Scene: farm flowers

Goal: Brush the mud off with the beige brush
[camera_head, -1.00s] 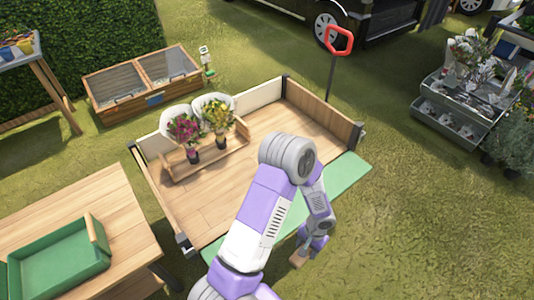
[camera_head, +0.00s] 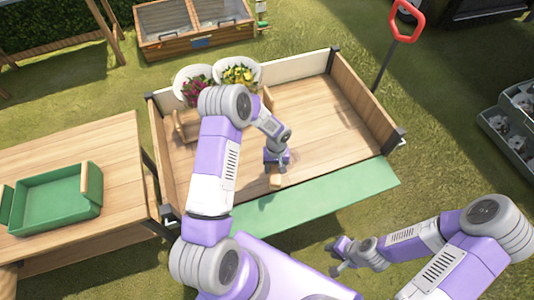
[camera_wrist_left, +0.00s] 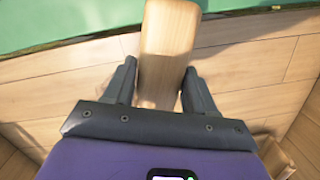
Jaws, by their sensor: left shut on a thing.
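The beige brush (camera_head: 275,182) shows as a small pale wooden block under my left gripper (camera_head: 276,167), over the front part of the wagon's wooden bed (camera_head: 325,125). In the left wrist view, the brush (camera_wrist_left: 168,45) sits between the two dark fingers of my left gripper (camera_wrist_left: 158,88), which is shut on it. Its bristles are hidden. I cannot make out mud on the bed. I cannot tell whether the brush touches the boards. My right gripper (camera_head: 337,258) is over the grass in front of the wagon, and its jaw state is unclear.
A green panel (camera_head: 330,200) lies along the wagon's front edge. Potted flowers (camera_head: 238,75) stand at the back of the bed, partly behind my left arm. A table (camera_head: 120,150) with a green tray (camera_head: 58,208) is at left. A red-handled pole (camera_head: 406,20) rises behind the wagon.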

